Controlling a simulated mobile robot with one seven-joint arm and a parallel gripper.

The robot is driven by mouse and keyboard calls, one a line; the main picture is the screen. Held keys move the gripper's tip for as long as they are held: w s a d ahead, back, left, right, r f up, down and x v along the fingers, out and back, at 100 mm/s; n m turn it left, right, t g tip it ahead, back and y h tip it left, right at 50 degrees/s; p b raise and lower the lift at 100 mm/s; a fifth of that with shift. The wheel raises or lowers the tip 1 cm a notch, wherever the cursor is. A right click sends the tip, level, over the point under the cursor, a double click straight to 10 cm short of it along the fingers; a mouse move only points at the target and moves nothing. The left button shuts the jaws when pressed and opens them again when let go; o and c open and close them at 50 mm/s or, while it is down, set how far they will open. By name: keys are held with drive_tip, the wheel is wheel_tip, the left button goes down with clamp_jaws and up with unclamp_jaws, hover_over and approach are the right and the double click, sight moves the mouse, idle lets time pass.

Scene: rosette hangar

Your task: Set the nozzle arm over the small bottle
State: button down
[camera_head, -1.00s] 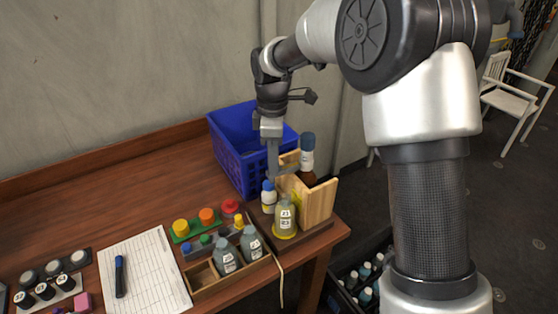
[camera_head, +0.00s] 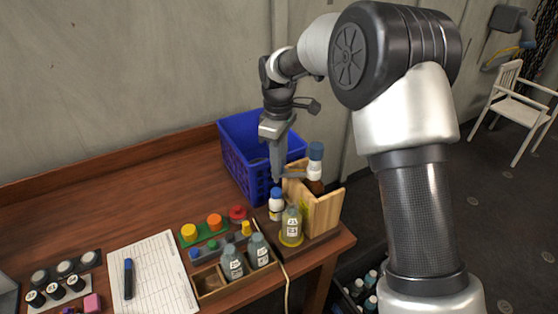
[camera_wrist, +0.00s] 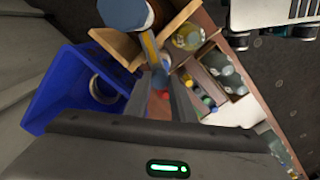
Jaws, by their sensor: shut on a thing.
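The small bottle (camera_head: 276,206), white with a blue cap, stands upright at the left of the wooden stand (camera_head: 322,213). In the wrist view the nozzle arm (camera_wrist: 150,48) runs from beneath the large blue cap (camera_wrist: 125,12) to between my fingers. My gripper (camera_head: 279,178) is shut on the nozzle arm's free end, just above the small bottle's cap. The exact gap to the cap and the arm's tip are hidden by my fingers.
A blue crate (camera_head: 238,165) stands close behind my gripper. A yellowish bottle (camera_head: 291,227) stands in front of the stand. Grey bottles sit in a wooden tray (camera_head: 210,286), near coloured caps. Paper with a marker (camera_head: 128,278) lies left. The table's back left is clear.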

drive_tip(key=c, duration=1.5)
unclamp_jaws()
wheel_tip(320, 180, up, 18)
drive_tip(key=shift+s+f, duration=0.15)
drive_tip(key=shift+f, duration=0.1)
drive_tip(key=s+d+r+m+t, duration=0.2)
drive_tip(key=s+d+r+m, duration=0.25)
drive_tip(key=s+d, duration=0.25)
drive_tip(key=s+d+f+m+t, duration=0.1)
drive_tip(key=s+d+f+m, duration=0.1)
drive_tip(key=s, duration=0.5)
drive_tip(key=s+d+f+m+t, duration=0.1)
drive_tip(key=s+d+m, duration=0.3)
drive_tip(key=s+d, duration=0.2)
drive_tip(key=s+d+f+m+t, duration=0.1)
drive_tip(key=s+d+m, duration=0.3)
drive_tip(key=s, duration=0.4)
drive_tip(key=shift+s+d+f, duration=0.15)
drive_tip(key=shift+s+f, duration=0.15)
drive_tip(key=shift+f, duration=0.5)
